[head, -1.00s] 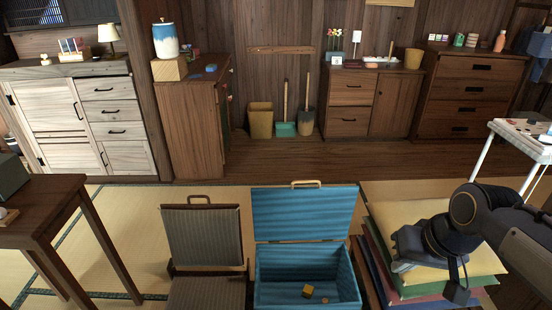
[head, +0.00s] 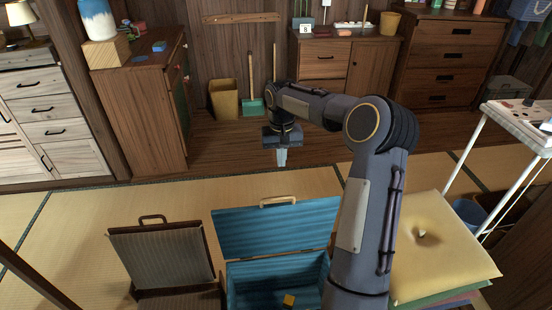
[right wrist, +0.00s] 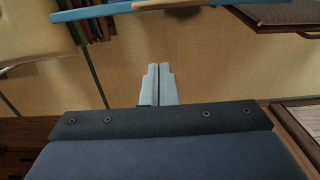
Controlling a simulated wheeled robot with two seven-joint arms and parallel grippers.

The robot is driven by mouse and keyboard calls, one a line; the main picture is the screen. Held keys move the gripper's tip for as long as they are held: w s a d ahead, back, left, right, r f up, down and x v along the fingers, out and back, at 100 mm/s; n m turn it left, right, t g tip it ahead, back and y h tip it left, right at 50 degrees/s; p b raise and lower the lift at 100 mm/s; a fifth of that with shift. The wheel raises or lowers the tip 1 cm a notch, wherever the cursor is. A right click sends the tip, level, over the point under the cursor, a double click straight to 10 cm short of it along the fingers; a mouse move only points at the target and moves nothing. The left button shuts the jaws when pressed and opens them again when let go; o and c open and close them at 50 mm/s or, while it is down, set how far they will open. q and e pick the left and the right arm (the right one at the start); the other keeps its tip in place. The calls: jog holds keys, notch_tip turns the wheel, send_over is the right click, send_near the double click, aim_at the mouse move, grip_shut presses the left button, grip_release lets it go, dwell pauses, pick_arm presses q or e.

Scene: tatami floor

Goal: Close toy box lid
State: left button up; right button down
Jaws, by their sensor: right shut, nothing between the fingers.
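The blue toy box (head: 275,283) stands on the tatami with its lid (head: 275,228) raised upright at the back. A tan handle (head: 278,201) sits on the lid's top edge. A yellow block (head: 289,299) lies inside the box. My right gripper (head: 282,157) is beyond the lid, higher in the picture, pointing down, shut and empty. In the right wrist view the shut fingers (right wrist: 157,85) show at the middle, and the lid's blue edge (right wrist: 105,10) and tan handle (right wrist: 158,3) are at the top, apart from the fingers. My left gripper is not in view.
Stacked cushions (head: 440,245) lie at right, partly behind my right arm. A white table (head: 520,120) is at far right. Bare tatami (head: 100,210) lies behind the box, before the cabinets.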

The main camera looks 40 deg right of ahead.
jog(key=s+a+f+b, duration=0.1)
jog(key=s+a+f, duration=0.1)
jog(key=f, duration=0.6)
jog(key=shift+s+b, duration=0.4)
jog(key=shift+s, duration=0.3)
